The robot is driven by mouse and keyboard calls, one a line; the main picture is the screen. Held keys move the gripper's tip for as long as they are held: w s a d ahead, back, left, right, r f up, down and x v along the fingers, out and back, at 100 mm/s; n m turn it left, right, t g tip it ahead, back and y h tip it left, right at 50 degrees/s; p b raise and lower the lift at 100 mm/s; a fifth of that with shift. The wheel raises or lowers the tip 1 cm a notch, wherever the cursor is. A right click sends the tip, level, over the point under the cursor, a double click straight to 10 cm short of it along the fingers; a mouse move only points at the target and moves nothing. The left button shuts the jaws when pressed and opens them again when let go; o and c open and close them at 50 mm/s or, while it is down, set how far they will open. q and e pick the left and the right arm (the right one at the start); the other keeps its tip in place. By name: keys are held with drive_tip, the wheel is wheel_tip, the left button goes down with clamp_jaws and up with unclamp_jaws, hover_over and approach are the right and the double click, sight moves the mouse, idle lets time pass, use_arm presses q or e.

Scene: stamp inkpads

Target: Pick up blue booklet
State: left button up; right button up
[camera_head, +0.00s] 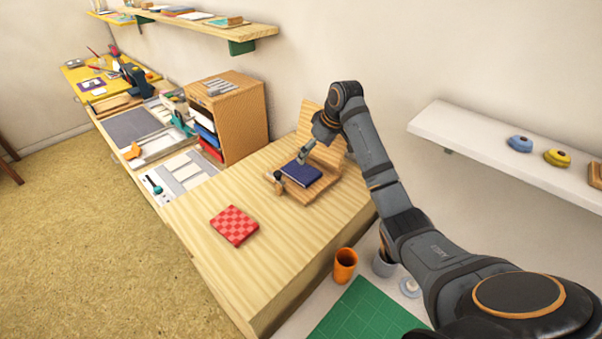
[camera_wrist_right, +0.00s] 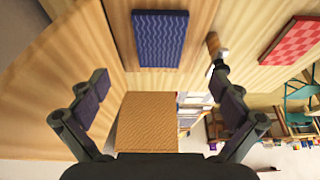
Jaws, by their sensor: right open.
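The blue booklet (camera_head: 301,172) lies flat on a wooden stand (camera_head: 316,190) on the wooden table. In the right wrist view the booklet (camera_wrist_right: 159,39) shows wavy lines on its dark blue cover, beyond the fingertips near the top. My right gripper (camera_head: 307,150) reaches in over the stand, close to the booklet's far edge in the head view. In the right wrist view its two fingers (camera_wrist_right: 161,84) are spread wide with nothing between them. Whether the gripper touches the booklet cannot be told. My left gripper does not show.
A red checked booklet (camera_head: 234,226) lies on the table nearby. A small tool with a wooden handle (camera_wrist_right: 214,46) is beside the blue booklet. A wooden cabinet (camera_head: 240,121) stands behind left. An orange cup (camera_head: 345,265) and green mat (camera_head: 366,312) are in front.

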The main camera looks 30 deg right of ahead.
sight(304, 172)
drive_tip(key=p+x, duration=0.1)
drive_tip(key=x, duration=0.3)
drive_tip(key=shift+a+f, duration=0.1)
drive_tip(key=shift+a, duration=0.05)
drive_tip(key=shift+w+f, duration=0.2)
drive_tip(key=shift+f, duration=0.2)
drive_tip(key=shift+w+f, duration=0.1)
drive_tip(key=shift+f, duration=0.25)
drive_tip(key=p+x, duration=0.1)
drive_tip(key=x, duration=0.2)
drive_tip(key=shift+f, duration=0.35)
drive_tip(key=shift+w+f, duration=0.2)
drive_tip(key=shift+f, duration=0.1)
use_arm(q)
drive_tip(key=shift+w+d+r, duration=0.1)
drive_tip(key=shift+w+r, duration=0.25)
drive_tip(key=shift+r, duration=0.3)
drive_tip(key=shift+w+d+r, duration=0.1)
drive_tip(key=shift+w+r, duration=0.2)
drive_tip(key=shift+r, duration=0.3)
use_arm(e)
drive_tip(key=c, duration=1.1)
drive_tip(key=shift+r, duration=0.1)
drive_tip(key=shift+c, duration=0.2)
